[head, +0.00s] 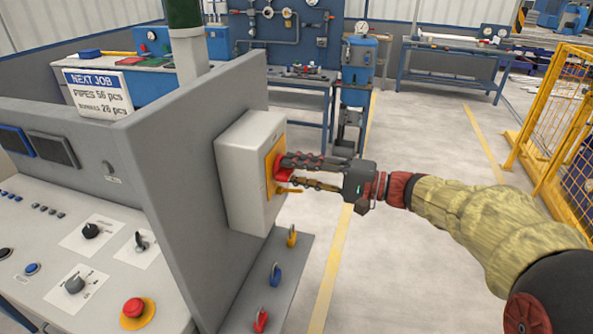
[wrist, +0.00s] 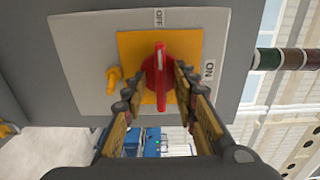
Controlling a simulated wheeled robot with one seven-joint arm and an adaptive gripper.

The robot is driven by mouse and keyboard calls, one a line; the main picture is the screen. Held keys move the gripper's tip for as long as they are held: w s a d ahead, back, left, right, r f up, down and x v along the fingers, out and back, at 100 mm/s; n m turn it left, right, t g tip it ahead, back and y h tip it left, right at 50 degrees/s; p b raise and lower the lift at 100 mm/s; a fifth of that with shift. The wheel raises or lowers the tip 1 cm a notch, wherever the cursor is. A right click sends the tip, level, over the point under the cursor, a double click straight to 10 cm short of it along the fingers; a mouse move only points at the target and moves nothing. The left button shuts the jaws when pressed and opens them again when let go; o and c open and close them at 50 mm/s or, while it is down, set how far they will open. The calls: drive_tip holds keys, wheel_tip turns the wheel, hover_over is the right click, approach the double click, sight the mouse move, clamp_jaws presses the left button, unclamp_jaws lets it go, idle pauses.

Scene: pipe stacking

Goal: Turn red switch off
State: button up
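The red switch (wrist: 160,72) is a rotary knob with a raised handle on a yellow plate (wrist: 128,45). In the wrist view the handle stands vertical, its upper end towards the OFF label (wrist: 159,18); the ON label (wrist: 210,70) is to the right. The plate is on a light grey box (head: 243,160). In the head view the red switch (head: 282,170) is partly covered by my fingers. My gripper (wrist: 162,88) is at the switch, one finger on each side of the handle, with gaps showing beside it. Contact with the knob's base is unclear.
A yellow peg (wrist: 113,78) sticks out beside the switch. The box is fixed to a grey panel (head: 165,140). A console with a red button (head: 133,308) is at left. Floor at right is clear up to a yellow fence (head: 560,110).

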drive_tip(key=v, duration=1.2)
